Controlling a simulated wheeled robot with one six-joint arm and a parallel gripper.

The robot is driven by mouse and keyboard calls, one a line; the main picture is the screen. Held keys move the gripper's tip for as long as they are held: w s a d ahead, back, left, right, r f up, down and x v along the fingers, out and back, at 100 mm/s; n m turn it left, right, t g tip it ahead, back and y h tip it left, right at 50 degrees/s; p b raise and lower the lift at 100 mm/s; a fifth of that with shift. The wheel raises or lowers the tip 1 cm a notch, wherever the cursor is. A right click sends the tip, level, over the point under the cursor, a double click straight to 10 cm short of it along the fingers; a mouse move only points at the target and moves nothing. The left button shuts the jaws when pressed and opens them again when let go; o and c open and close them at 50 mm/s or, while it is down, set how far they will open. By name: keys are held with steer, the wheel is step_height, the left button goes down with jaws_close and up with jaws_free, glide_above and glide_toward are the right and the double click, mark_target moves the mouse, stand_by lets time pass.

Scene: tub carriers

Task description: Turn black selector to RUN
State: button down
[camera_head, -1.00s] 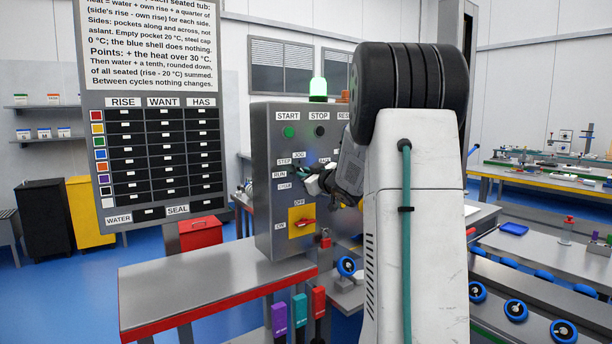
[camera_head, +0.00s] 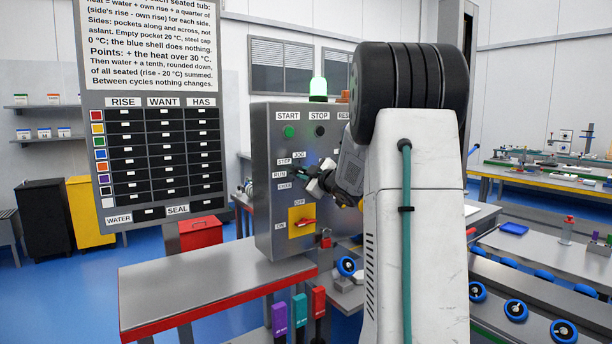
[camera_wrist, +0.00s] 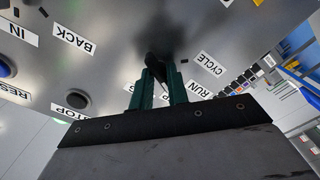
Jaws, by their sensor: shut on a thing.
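The black selector (camera_wrist: 155,66) sits on the grey control panel, with STEP, JOG, RUN and CYCLE labels around it. In the wrist view my gripper (camera_wrist: 157,88) has its two green fingers closed on the selector's knob, one on each side. The RUN label (camera_wrist: 199,90) and the CYCLE label (camera_wrist: 210,63) lie to the right of the knob there. In the head view my gripper (camera_head: 309,181) is at the panel beside the RUN label (camera_head: 279,175) and covers most of the selector. I cannot tell exactly which label the knob points to.
A lit green lamp (camera_head: 318,87) stands on top. A red-edged table (camera_head: 190,290) stands in front.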

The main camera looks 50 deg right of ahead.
steer(key=shift+f+n, duration=0.1)
steer(key=shift+n, duration=1)
steer(key=shift+a+f+n, duration=0.1)
steer(key=shift+n, duration=0.8)
steer(key=c, duration=1.3)
jaws_free()
steer(key=shift+c, duration=0.2)
steer(key=v, duration=0.7)
steer(key=shift+s, duration=0.4)
